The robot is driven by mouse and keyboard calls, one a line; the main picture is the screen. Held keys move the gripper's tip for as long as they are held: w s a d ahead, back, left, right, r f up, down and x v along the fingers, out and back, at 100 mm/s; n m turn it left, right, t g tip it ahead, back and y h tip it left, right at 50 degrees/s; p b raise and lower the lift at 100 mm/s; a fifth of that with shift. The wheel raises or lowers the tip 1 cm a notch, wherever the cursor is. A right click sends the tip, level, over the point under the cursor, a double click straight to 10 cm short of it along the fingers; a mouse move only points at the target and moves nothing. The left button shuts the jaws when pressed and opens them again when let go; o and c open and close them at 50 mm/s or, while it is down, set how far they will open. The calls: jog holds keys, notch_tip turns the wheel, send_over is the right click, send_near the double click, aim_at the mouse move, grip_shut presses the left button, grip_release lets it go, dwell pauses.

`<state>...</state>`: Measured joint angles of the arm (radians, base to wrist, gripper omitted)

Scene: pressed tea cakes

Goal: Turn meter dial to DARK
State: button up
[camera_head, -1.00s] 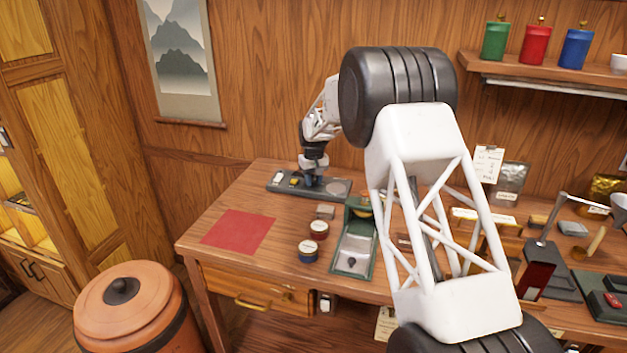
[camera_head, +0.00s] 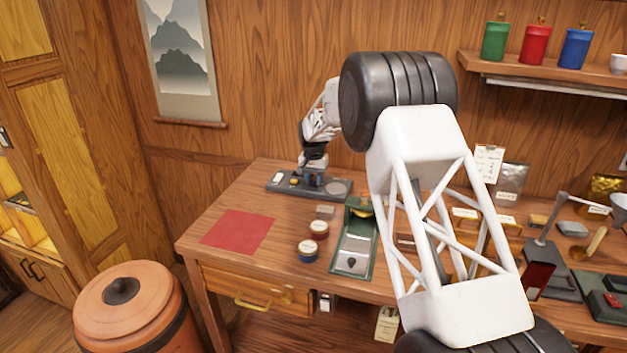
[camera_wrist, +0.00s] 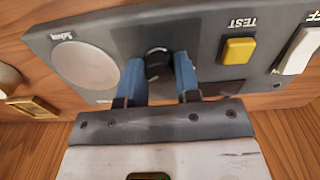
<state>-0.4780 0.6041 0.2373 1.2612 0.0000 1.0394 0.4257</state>
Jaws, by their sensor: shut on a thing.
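The meter (camera_head: 290,190) is a dark grey panel at the back left of the table; it also fills the upper part of the wrist view (camera_wrist: 215,40). Its black dial knob (camera_wrist: 158,64) sits between the blue fingertips of my gripper (camera_wrist: 160,75). My gripper is shut on the knob, with one finger on each side. In the head view my gripper (camera_head: 312,178) is small and comes down onto the panel. The lettering round the dial is mostly hidden or too small to read, so I cannot tell its setting.
On the panel are a round pale plate (camera_wrist: 84,64), a yellow button (camera_wrist: 238,50) marked TEST and a white rocker switch (camera_wrist: 298,50). A red mat (camera_head: 238,232), two small round tins (camera_head: 309,251) and a green tray (camera_head: 354,250) lie in front on the table.

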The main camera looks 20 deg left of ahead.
aim_at(314, 180)
jog(key=shift+r, duration=0.1)
jog(key=o, duration=0.9)
jog(key=shift+r, duration=3.85)
